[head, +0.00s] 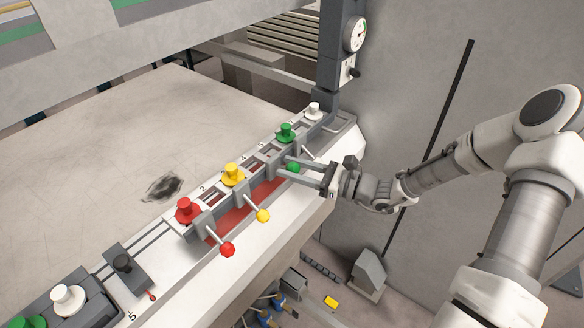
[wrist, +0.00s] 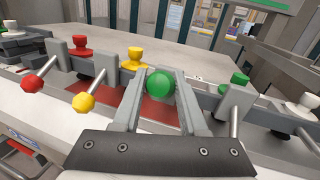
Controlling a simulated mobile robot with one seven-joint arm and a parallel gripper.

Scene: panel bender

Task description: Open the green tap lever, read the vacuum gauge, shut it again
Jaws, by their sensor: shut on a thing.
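The green tap lever shows as a green ball knob (head: 293,168), which also shows in the wrist view (wrist: 160,84). My gripper (head: 289,166) is shut on this ball, with one finger on each side of it. In the wrist view my gripper's fingers (wrist: 160,90) frame the ball, and the lever's rod is hidden. The green button-shaped knob (head: 286,131) stands upright on the rail behind. The vacuum gauge (head: 355,34) is a round white dial on the grey post at the upper right; its needle is too small to read.
A yellow-ball lever (head: 263,215) and a red-ball lever (head: 228,249) stick out along the same rail, left of my gripper. Yellow (head: 233,173), red (head: 186,209) and white (head: 314,109) knobs stand on the rail.

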